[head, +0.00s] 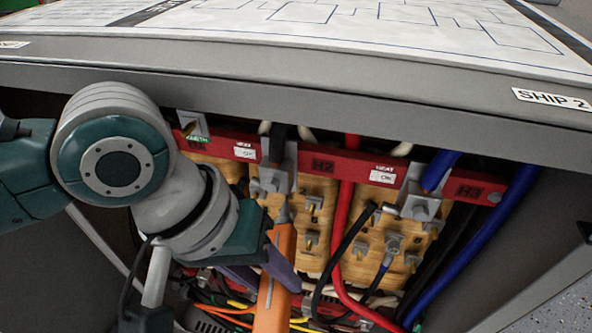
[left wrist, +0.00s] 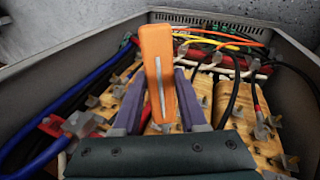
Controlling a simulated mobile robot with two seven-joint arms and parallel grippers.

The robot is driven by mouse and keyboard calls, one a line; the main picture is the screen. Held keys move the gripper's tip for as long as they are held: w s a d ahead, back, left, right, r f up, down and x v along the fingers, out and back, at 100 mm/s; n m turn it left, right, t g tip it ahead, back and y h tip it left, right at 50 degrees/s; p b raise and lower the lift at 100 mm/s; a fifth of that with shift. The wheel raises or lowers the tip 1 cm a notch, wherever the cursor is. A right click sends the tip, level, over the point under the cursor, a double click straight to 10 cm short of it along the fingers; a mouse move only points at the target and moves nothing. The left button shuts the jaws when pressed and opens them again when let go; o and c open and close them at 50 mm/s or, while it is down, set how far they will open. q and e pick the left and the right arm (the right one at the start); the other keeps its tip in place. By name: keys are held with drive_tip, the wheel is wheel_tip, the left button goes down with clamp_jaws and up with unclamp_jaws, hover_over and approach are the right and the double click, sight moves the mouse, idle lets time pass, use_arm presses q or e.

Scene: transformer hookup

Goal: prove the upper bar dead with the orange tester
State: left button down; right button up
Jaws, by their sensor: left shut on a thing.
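The orange tester (head: 272,300) is held between the purple fingers of my left gripper (head: 262,272), in front of the open cabinet. It also shows in the left wrist view (left wrist: 156,60), between both fingers (left wrist: 158,105). In the head view its upper end points toward the metal clamp below the H2 mark; I cannot tell whether it touches. The upper bar (head: 340,164) is red, marked H2 and H3, and runs across under the cabinet's top edge. My arm hides its left end. My right gripper is not in view.
Wooden terminal blocks (head: 375,255) with metal studs stand below the bar. A red cable (head: 348,200), a blue cable (head: 480,245) and black leads cross in front of them. The grey cabinet lip (head: 300,85) overhangs above. Loose thin wires (left wrist: 225,38) fill the lower part.

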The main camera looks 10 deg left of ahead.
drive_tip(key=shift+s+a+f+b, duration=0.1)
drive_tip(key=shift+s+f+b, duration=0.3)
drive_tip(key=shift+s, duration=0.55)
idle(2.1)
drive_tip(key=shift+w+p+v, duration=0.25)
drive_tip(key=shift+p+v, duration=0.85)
drive_tip(key=shift+p, duration=0.2)
idle(3.6)
